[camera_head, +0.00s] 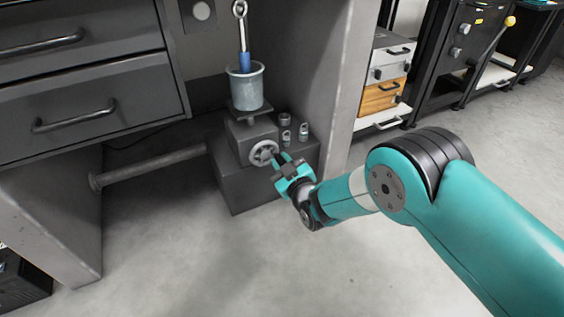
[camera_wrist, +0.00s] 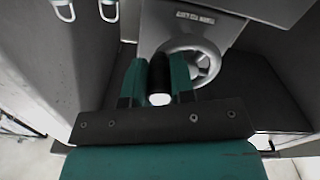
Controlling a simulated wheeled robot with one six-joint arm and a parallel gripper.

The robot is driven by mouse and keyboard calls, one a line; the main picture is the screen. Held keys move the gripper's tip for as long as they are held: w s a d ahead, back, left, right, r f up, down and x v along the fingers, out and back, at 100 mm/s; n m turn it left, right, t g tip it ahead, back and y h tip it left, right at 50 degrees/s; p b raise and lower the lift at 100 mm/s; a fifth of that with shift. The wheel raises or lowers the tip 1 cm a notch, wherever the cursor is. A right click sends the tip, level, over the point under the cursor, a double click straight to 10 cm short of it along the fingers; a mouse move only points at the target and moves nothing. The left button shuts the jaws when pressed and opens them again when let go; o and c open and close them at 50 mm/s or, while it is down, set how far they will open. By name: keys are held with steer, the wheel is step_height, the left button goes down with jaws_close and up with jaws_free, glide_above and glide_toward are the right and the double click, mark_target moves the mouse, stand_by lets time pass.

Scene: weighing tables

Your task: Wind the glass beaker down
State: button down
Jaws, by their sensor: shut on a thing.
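The glass beaker (camera_head: 245,88) stands upright on a small dark platform (camera_head: 251,111) on top of a grey lifting stand (camera_head: 243,138). A ring-ended tool with a blue lower part (camera_head: 243,50) stands in it. A spoked handwheel (camera_head: 263,152) sits on the front of the stand; it also shows in the wrist view (camera_wrist: 209,62). My gripper (camera_head: 282,166) is at the wheel's right side. In the wrist view my gripper (camera_wrist: 159,82) is shut on the wheel's black crank handle (camera_wrist: 159,76). The beaker is out of the wrist view.
The stand rests on a larger dark block (camera_head: 243,190). Several small metal weights (camera_head: 303,132) stand right of it. A grey cabinet wall (camera_head: 335,90) rises behind them, and drawers (camera_head: 90,95) overhang at the left. A horizontal bar (camera_head: 150,166) runs left. The floor in front is clear.

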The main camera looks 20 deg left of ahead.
mark_target(265, 145)
steer(key=n+p, duration=0.1)
steer(key=r+n, duration=0.1)
steer(key=n, duration=0.1)
steer(key=shift+d+r+n+p, duration=0.15)
steer(key=shift+n+p, duration=0.15)
steer(key=shift+p, duration=0.1)
steer(key=n, duration=0.1)
steer(key=n+p, duration=0.1)
steer(key=shift+r+n, duration=0.3)
steer(key=shift+r, duration=0.1)
steer(key=n+p, duration=0.1)
steer(key=r+n+p, duration=0.1)
steer(key=n, duration=0.1)
steer(key=shift+s+n, duration=0.1)
steer(key=shift+n, duration=0.2)
steer(key=n, duration=0.2)
steer(key=p, duration=0.1)
steer(key=shift+s+a+r+n, duration=0.2)
steer(key=shift+a+r+n, duration=0.05)
steer(key=shift+r+n, duration=0.15)
steer(key=n, duration=0.1)
steer(key=n+p, duration=0.1)
steer(key=n, duration=0.1)
steer(key=s+n, duration=0.1)
steer(key=shift+a+r+n, duration=0.3)
steer(key=shift+a+r, duration=0.1)
steer(key=n, duration=0.3)
steer(key=s+a+n+p, duration=0.1)
steer(key=shift+r+n, duration=0.15)
steer(key=shift+n, duration=0.25)
